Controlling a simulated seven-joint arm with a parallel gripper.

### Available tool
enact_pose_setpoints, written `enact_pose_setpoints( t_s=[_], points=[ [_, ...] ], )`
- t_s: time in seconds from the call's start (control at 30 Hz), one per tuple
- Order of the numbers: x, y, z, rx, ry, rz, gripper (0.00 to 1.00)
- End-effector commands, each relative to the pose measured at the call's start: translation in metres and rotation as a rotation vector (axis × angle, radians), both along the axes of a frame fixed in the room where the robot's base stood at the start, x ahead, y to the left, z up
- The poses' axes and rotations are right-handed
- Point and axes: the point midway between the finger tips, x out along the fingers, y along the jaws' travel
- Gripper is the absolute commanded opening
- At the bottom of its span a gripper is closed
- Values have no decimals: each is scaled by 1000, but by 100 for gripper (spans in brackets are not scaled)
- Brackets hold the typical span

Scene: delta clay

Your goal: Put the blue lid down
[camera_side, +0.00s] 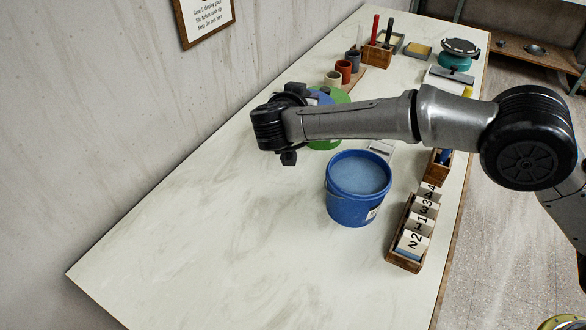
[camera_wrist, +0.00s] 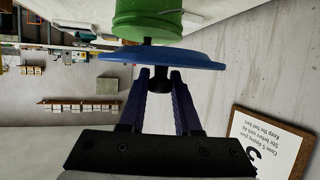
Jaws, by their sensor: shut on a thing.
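The blue lid (camera_wrist: 165,58) is a thin disc, seen nearly edge-on in the wrist view. My gripper (camera_wrist: 160,74) is shut on its small dark knob. In the side view the lid (camera_side: 322,96) shows only partly, behind my wrist. A green bucket (camera_wrist: 150,20) is on the far side of the lid in the wrist view. It also shows partly behind my arm in the side view (camera_side: 326,144). I cannot tell whether lid and green bucket touch. The blue bucket (camera_side: 358,198) stands uncovered nearer the camera, with light blue contents. My fingertips are hidden in the side view.
A wooden box of numbered cards (camera_side: 412,235) stands right of the blue bucket. Small cups (camera_side: 344,72), a tool box (camera_side: 377,55) and a turquoise round stand (camera_side: 457,58) are at the back. The table's (camera_side: 220,235) front left is clear. A wall runs along the left.

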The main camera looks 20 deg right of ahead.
Motion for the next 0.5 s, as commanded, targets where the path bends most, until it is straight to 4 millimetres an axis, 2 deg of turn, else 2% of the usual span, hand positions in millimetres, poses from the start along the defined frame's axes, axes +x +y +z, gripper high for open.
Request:
enact_pose_setpoints(
  t_s=[0.03,0.2,0.37,0.5],
  points=[
    [-8,12,-13,-2,1,-8,0],
    [-25,30,-35,1,-1,-31,0],
    [-30,34,-56,-2,0,-37,0],
    [-30,33,-82,-4,1,-37,0]
  ],
)
